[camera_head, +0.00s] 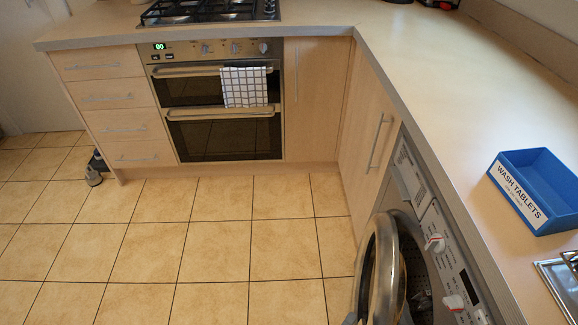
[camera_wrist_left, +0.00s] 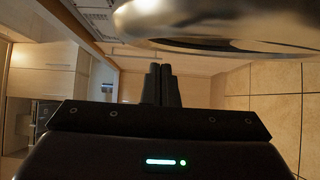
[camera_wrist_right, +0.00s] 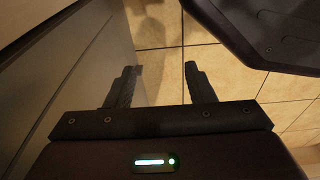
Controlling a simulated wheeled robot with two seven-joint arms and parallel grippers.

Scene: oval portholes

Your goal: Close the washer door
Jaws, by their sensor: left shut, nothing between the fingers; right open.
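The washer door (camera_head: 384,262) is a round silver-rimmed door at the lower right of the head view, swung open from the grey washer (camera_head: 437,225). The dark drum opening shows behind it. The door's shiny rim (camera_wrist_left: 205,18) also fills the top of the left wrist view. My left gripper (camera_wrist_left: 161,84) is shut and empty, close by the door rim; contact cannot be told. Only a small tip of it (camera_head: 350,319) shows at the bottom of the head view. My right gripper (camera_wrist_right: 157,84) is open and empty above the floor, beside a grey panel.
The worktop (camera_head: 420,60) runs above the washer and holds a blue wash tablets box (camera_head: 541,183). An oven (camera_head: 215,108) with a checked towel (camera_head: 245,87) stands at the back. The tiled floor (camera_head: 190,245) left of the door is clear.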

